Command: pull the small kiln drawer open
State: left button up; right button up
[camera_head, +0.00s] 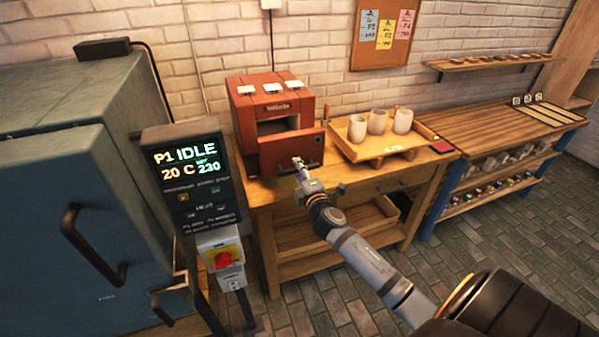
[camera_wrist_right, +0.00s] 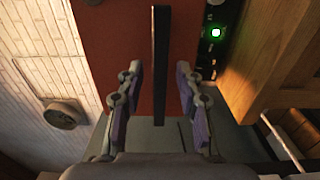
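The small kiln (camera_head: 244,112) is a red box on a wooden table. Its drawer front (camera_head: 283,155) stands out from the body, with a dark opening visible above and behind it. In the right wrist view the red drawer front (camera_wrist_right: 110,38) carries a long dark bar handle (camera_wrist_right: 161,40). My right gripper (camera_head: 303,172) is at the drawer front. In the right wrist view its fingers (camera_wrist_right: 159,78) are open, one on each side of the handle, with a gap on both sides. My left gripper is not in view.
White cups stand on a wooden tray (camera_head: 372,151) right of the kiln. A control box (camera_head: 192,180) reading IDLE and a large blue-grey kiln (camera_head: 50,200) stand at left. A green light (camera_wrist_right: 215,33) glows beside the drawer front. Tiled floor in front is clear.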

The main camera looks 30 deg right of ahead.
jog(key=v, duration=1.2)
jog(key=s+d+f+m+g+h, duration=0.1)
jog(key=d+f+m+g, duration=0.15)
jog(key=f, duration=0.55)
jog(key=s+d+f+m+g, duration=0.1)
jog(key=d+f+g, duration=0.15)
jog(key=f, duration=0.65)
jog(key=s+d+f+m+g, duration=0.1)
jog(key=s+f+g, duration=0.15)
jog(key=f, duration=0.45)
jog(key=s+f+m+g, duration=0.1)
jog(key=s+f+m, duration=0.1)
jog(key=s+f, duration=0.3)
jog(key=s+d+f+m+g, duration=0.1)
jog(key=s+f, duration=0.1)
jog(key=f, duration=0.6)
jog(key=s+a+f+m+g+y, duration=0.2)
jog(key=s+a+f, duration=0.4)
jog(key=s+f, duration=0.4)
jog(key=s+a+f+m+g+y, duration=0.2)
jog(key=s+a+f+m+g, duration=0.3)
jog(key=s+f, duration=0.5)
jog(key=s+a, duration=0.2)
jog(key=s, duration=0.5)
jog(key=shift+f+m, duration=0.15)
jog(key=shift+m, duration=0.2)
